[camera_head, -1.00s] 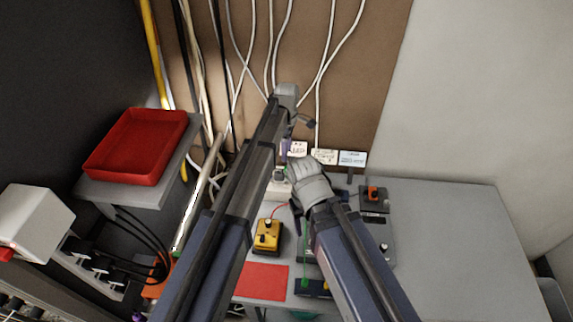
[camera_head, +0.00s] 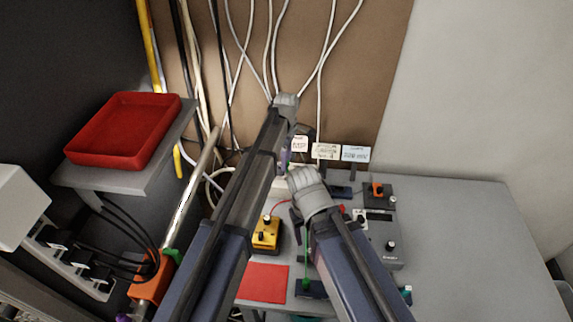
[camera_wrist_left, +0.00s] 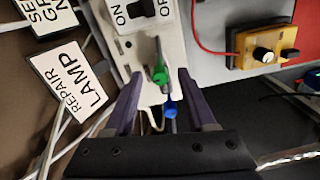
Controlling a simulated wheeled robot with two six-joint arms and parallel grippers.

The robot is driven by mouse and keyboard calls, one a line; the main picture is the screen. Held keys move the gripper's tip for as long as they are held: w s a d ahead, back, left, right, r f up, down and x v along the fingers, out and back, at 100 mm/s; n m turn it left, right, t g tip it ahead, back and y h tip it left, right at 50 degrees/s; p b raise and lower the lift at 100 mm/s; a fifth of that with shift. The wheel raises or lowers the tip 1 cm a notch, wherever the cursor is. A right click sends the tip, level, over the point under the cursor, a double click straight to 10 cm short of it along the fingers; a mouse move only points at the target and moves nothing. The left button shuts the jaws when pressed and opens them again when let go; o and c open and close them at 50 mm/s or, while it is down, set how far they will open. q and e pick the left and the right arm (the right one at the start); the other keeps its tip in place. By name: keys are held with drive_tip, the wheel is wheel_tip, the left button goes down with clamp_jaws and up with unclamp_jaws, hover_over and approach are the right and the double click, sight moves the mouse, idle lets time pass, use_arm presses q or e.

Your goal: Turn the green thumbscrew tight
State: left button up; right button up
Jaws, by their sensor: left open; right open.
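The green thumbscrew (camera_wrist_left: 158,73) shows in the left wrist view on a white switch unit (camera_wrist_left: 172,45), just below its ON/OFF rocker. A blue thumbscrew (camera_wrist_left: 170,107) sits close by, nearer my palm. My left gripper (camera_wrist_left: 160,76) is open, with one purple finger on each side of the green thumbscrew. I cannot tell whether either finger touches it. In the head view my left gripper (camera_head: 285,158) points down at the back of the bench, largely hidden by its own arm. My right gripper (camera_head: 302,212) is open, lower and nearer, its fingers mostly hidden.
A yellow box with knobs (camera_head: 266,233), a red mat (camera_head: 263,283) and a grey meter box (camera_head: 383,240) are on the bench. White label cards (camera_head: 326,151) stand along the back, with cables on the board behind. The bench's right side (camera_head: 470,235) is clear.

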use_arm(q)
clamp_jaws()
idle(0.5)
